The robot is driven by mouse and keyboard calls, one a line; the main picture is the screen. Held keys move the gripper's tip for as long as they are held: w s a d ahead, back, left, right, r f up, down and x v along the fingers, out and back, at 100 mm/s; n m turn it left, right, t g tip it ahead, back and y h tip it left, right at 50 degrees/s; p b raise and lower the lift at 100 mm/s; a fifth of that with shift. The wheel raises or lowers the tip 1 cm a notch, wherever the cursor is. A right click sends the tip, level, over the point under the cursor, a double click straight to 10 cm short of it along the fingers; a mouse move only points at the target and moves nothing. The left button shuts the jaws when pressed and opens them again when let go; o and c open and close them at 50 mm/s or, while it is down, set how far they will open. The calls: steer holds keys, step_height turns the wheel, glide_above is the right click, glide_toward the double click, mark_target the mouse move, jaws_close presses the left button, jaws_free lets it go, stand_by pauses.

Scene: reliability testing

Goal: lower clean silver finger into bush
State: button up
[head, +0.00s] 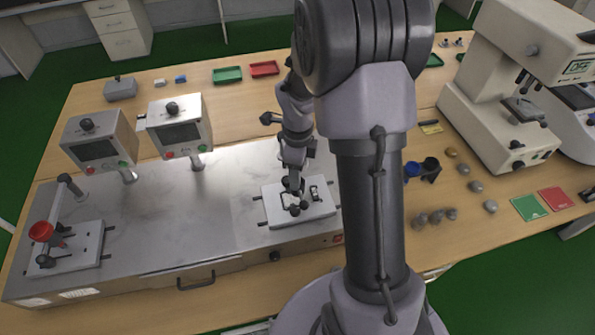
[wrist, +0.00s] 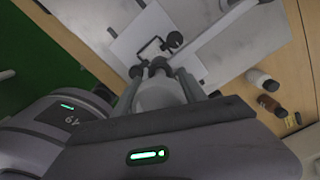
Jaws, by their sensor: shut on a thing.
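My gripper (head: 293,182) is low over the white fixture plate (head: 318,211) on the metal bench, near the middle of the head view. In the wrist view the gripper (wrist: 160,72) reaches toward the same plate (wrist: 127,45), which carries a dark bracket and round black knobs. The jaws are shut on the silver finger, but the gripper hides most of it and its outline is not clear. The bush cannot be made out; the jaws cover that part of the plate. I cannot tell whether the finger touches the bush.
A second white plate (head: 85,262) with a red-topped part (head: 42,231) is at the bench's left. Green (head: 227,75) and red (head: 264,68) trays lie farther back. A cream machine (head: 500,95) stands at right.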

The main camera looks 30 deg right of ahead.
steer(key=shift+f+b, duration=0.4)
steer(key=shift+f, duration=0.15)
